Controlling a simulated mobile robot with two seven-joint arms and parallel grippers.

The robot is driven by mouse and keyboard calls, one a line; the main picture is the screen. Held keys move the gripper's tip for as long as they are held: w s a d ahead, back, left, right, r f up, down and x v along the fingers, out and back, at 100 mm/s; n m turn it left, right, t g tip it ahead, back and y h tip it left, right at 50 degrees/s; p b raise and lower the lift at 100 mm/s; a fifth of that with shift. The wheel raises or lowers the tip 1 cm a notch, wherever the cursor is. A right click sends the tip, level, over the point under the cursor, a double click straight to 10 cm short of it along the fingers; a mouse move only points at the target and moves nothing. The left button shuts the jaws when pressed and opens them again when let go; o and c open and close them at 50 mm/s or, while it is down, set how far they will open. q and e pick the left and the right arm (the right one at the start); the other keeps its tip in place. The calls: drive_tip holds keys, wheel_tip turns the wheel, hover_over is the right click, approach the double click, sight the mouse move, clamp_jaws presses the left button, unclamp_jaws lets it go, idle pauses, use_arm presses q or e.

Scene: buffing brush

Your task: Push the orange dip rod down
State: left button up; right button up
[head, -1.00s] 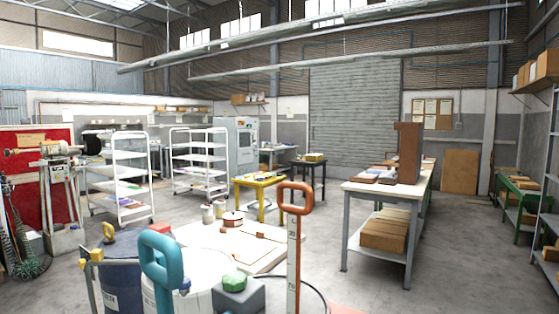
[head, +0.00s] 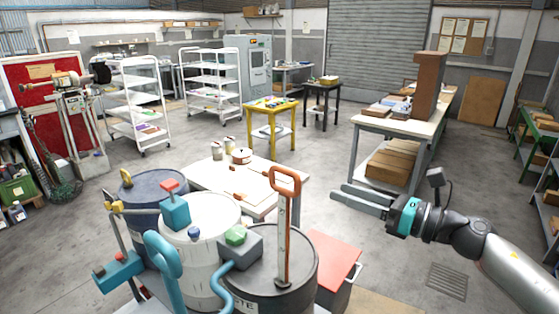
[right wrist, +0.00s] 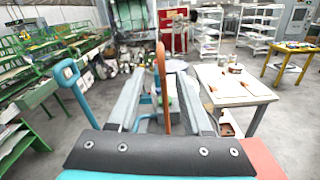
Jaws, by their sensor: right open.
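The orange dip rod (head: 284,225) stands upright from the dark drum (head: 262,293), its loop handle at the top and a pale marked shaft below. My right gripper (head: 334,194) is open and empty, to the right of the rod near handle height, its fingers pointing left toward it. A gap shows between fingertips and rod in the head view. In the right wrist view, the orange handle (right wrist: 162,80) appears edge-on, lined up between the two fingers (right wrist: 160,72). My left gripper is not in view.
A teal loop handle (head: 163,262) and a grey box with a green knob (head: 237,247) stand left of the rod. A white drum (head: 198,240) and blue drum (head: 150,205) are beyond. A red-topped box (head: 332,260) sits right. A low white table (head: 205,178) stands behind.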

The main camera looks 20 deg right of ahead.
sight(298, 176)
drive_tip(key=p+x, duration=0.4)
drive_tip(key=x, duration=1)
drive_tip(key=shift+w+a, duration=0.35)
drive_tip(key=shift+w, duration=0.1)
drive_tip(key=shift+c, duration=0.2)
clamp_jaws()
drive_tip(key=shift+f, duration=0.1)
idle(0.7)
